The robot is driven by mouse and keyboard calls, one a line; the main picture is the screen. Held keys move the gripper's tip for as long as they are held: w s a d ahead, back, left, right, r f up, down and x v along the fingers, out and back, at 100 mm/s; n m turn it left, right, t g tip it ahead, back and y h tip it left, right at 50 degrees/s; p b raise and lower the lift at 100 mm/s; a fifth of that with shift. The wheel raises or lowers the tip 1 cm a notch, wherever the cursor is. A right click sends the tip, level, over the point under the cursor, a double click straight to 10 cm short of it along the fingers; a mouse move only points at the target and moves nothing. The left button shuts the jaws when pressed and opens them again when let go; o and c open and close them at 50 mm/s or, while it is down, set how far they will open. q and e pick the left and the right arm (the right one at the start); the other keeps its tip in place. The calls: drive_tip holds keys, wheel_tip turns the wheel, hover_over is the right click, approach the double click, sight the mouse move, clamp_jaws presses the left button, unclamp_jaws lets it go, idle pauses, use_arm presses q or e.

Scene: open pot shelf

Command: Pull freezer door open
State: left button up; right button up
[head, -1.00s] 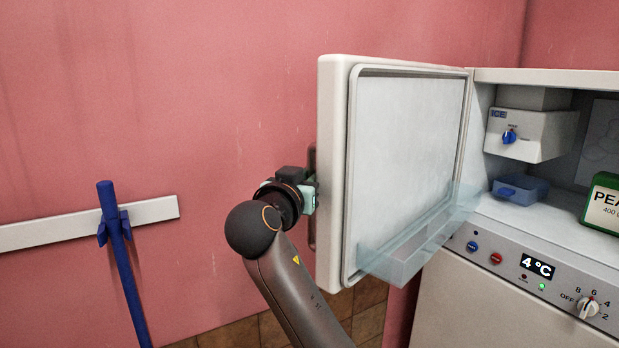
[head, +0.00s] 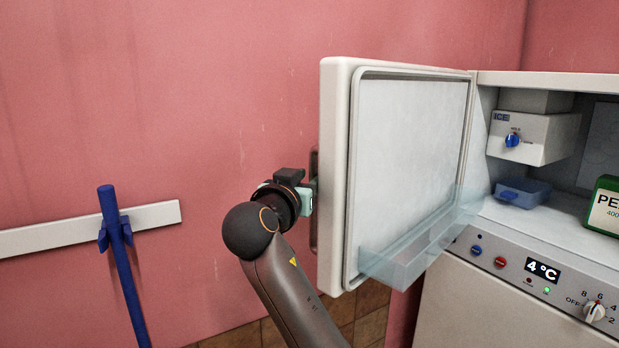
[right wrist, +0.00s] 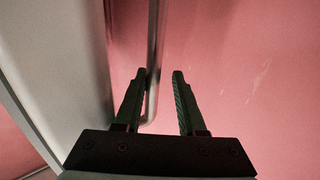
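The white freezer door (head: 336,180) stands wide open in the head view, swung out to the left of the freezer. Its inner panel and clear door shelf face me. The door handle (head: 314,235) is on the door's far side and mostly hidden there. It shows as a metal bar in the right wrist view (right wrist: 152,60). My right gripper (right wrist: 158,74) is at the handle, its two fingers apart. The bar runs between them, close to the left finger; I cannot tell whether they touch. My left gripper is in neither view.
The open freezer compartment holds a white ice unit (head: 535,137), a blue tray (head: 522,192) and a green box (head: 604,207). A control panel (head: 540,270) lies below. A blue pole (head: 122,270) hangs on a white wall rail (head: 50,231) at left.

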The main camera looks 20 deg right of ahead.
drive_tip(key=shift+o, duration=0.2)
drive_tip(key=shift+w+r, duration=0.1)
drive_tip(key=shift+r, duration=0.15)
use_arm(q)
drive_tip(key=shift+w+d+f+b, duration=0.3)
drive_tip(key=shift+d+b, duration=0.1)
drive_tip(key=shift+b, duration=0.2)
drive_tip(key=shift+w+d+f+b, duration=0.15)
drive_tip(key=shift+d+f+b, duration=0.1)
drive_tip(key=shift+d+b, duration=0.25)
use_arm(e)
drive_tip(key=v, duration=1.2)
drive_tip(key=shift+s+a+f, duration=0.2)
drive_tip(key=shift+s+f, duration=0.05)
drive_tip(key=shift+s, duration=0.05)
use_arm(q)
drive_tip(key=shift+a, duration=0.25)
